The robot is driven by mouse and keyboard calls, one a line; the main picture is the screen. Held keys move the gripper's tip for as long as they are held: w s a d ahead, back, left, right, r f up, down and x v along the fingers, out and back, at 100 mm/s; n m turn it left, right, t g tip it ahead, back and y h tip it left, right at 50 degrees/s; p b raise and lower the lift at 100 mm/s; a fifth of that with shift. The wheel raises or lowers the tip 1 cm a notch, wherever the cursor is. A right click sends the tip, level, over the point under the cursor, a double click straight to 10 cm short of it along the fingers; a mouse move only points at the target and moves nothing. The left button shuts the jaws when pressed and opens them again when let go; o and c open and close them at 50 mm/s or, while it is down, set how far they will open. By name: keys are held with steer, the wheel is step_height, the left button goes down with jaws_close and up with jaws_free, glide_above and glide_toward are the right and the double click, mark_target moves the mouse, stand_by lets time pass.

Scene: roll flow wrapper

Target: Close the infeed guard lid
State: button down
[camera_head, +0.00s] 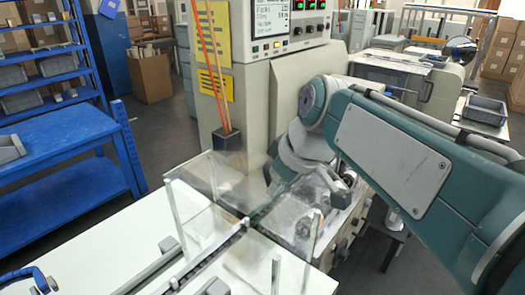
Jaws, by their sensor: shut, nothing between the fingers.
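The clear infeed guard (190,207) stands over the infeed track on the white table, with pale upright posts. A see-through panel (207,170), which looks like its lid, slopes up at the guard's back left toward the machine front. Its exact angle and hinge line are hard to make out. My arm reaches in from the right, and my gripper (276,182) is shut and empty, low beside the guard's back edge near the machine. Clear panels and reflections blur the fingertips, so I cannot tell whether they touch the lid.
The wrapper's beige cabinet (285,95) with its control screen rises behind the guard. The infeed track (215,250) runs along the white table (120,235). A blue shelf bench (60,150) stands at left, with floor between.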

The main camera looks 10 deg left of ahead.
mark_target(291, 235)
steer(key=shift+t+y, duration=0.3)
steer(key=shift+y, duration=0.1)
steer(key=d+f, duration=0.1)
steer(key=f, duration=0.4)
steer(key=s+d+f, duration=0.1)
steer(key=f, duration=0.3)
steer(key=d+f, duration=0.1)
steer(key=f, duration=0.4)
steer(key=shift+s+f, duration=0.35)
steer(key=shift+s, duration=0.05)
steer(key=shift+s+d+f, duration=0.15)
steer(key=shift+s+f, duration=0.1)
steer(key=shift+f, duration=0.3)
steer(key=shift+w+r, duration=0.2)
steer(key=shift+r, duration=0.25)
steer(key=r, duration=0.3)
steer(key=shift+w+a+r, duration=0.15)
steer(key=shift+a+r, duration=0.05)
steer(key=shift+a, duration=0.15)
steer(key=s+d+f+v, duration=0.1)
steer(key=d+v, duration=0.1)
steer(key=v, duration=0.9)
steer(key=s+d+f+m+t+h, duration=0.2)
steer(key=s+d+f+m+h, duration=0.3)
steer(key=s+d+f+m, duration=0.2)
steer(key=s+d+m, duration=0.2)
steer(key=d+m, duration=0.2)
steer(key=m, duration=0.1)
